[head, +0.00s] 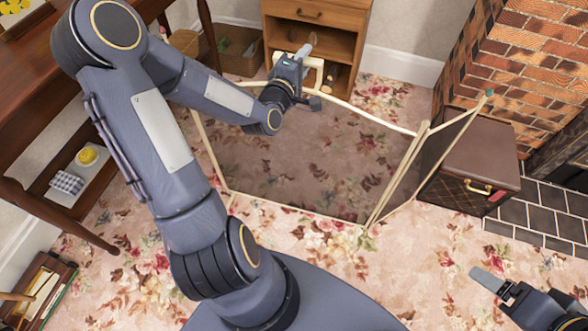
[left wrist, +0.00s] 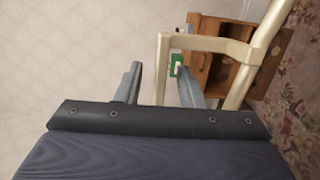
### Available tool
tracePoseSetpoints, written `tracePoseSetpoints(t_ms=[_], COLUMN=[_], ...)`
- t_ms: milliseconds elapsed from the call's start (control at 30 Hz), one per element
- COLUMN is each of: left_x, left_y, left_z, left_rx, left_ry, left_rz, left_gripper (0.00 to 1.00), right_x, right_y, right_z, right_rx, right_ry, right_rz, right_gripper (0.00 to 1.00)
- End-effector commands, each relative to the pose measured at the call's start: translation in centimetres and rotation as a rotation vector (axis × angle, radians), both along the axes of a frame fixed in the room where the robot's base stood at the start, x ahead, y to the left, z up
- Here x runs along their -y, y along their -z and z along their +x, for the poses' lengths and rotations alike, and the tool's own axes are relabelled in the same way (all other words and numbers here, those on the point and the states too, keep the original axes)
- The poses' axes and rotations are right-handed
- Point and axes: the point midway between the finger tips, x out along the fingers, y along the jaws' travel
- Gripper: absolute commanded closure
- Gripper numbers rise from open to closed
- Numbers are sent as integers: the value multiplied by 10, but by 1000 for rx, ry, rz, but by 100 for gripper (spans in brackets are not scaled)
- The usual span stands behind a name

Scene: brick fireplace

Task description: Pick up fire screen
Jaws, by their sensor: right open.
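The fire screen (head: 290,150) stands upright on the carpet, with a cream frame and dark see-through mesh panels. Its right panel is folded at an angle. A cream loop handle rises from its top edge, partly hidden by my gripper in the head view. My left gripper (head: 307,70) is at this handle. In the left wrist view, the gripper's fingers (left wrist: 160,75) are apart, with a cream bar of the handle (left wrist: 162,60) between them and a visible gap to the left finger. My right gripper (head: 500,289) is open and empty, low at the right.
A brown box (head: 475,165) stands close behind the screen's right panel, by the brick fireplace (head: 530,60). A wooden cabinet (head: 330,30) is behind the screen. A dark wooden table (head: 30,70) is at left. The carpet in front is clear.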

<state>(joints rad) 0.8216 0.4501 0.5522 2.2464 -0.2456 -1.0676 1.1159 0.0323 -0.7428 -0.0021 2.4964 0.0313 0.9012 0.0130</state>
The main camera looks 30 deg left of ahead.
Motion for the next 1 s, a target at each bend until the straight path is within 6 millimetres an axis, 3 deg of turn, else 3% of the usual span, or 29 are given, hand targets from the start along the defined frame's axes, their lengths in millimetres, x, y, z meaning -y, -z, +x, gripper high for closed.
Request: tracePoseSetpoints(t_ms=[33, 300, 1000], left_x=[0, 0, 0], left_y=[0, 0, 1], left_z=[0, 0, -1], left_rx=[0, 0, -2], left_ry=[0, 0, 0], left_rz=[0, 0, 0], left_gripper=[67, 100, 100], right_x=[0, 0, 0], right_y=[0, 0, 0], right_z=[0, 0, 0], right_rx=[0, 0, 0], right_ry=[0, 0, 0], right_rz=[0, 0, 0], right_gripper=[18, 18, 18])
